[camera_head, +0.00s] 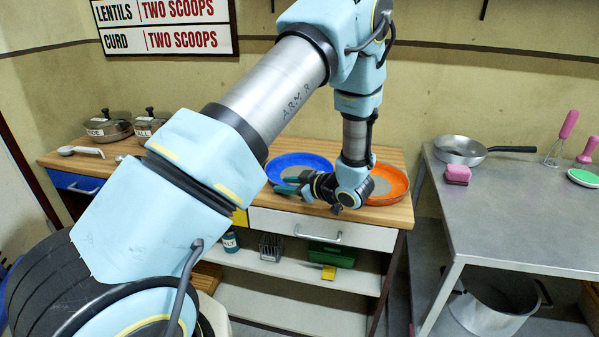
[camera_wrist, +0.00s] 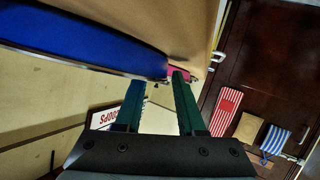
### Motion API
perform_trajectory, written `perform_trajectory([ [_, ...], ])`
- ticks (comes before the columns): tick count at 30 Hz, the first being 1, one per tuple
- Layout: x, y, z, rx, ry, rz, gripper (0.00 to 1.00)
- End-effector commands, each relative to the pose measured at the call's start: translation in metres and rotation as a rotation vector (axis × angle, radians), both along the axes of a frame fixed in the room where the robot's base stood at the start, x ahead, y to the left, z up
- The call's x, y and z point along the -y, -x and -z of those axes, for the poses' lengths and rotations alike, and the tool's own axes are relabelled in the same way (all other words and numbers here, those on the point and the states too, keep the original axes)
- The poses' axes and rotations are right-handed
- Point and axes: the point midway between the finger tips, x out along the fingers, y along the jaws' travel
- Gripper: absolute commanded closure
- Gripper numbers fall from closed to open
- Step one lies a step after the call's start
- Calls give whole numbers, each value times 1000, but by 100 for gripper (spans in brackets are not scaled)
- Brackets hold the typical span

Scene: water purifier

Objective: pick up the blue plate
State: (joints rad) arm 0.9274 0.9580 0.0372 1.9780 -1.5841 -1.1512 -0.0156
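The blue plate (camera_head: 300,162) lies on the wooden counter at the back, left of the orange plate (camera_head: 393,180). My gripper (camera_head: 283,185) is low at the blue plate's near right edge, its green fingers pointing left. In the wrist view the blue plate (camera_wrist: 75,42) fills the upper left, seen nearly edge-on. Its tapering end reaches the fingertips of my gripper (camera_wrist: 157,78). The two fingers are apart, with a clear gap between them. I cannot tell whether either finger touches the rim. My wrist hides part of the orange plate.
Lidded pots (camera_head: 109,128) and a white ladle (camera_head: 80,151) stand on the counter's left. A white drawer (camera_head: 322,230) is below the plates. A metal table (camera_head: 520,205) at the right holds a frying pan (camera_head: 460,149) and a pink sponge (camera_head: 457,174).

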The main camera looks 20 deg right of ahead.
Motion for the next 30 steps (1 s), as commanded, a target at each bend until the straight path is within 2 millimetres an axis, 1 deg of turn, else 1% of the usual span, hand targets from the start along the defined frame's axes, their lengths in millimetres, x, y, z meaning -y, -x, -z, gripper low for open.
perform_trajectory([
  [3,-3,-4,2,-1,-1,0,62],
  [8,-3,-4,2,-1,-1,0,62],
  [11,-3,-4,2,0,0,0,70],
  [18,-3,-4,2,0,0,0,98],
  [19,-3,-4,2,0,0,0,100],
  [30,-3,-4,2,-1,-1,0,100],
])
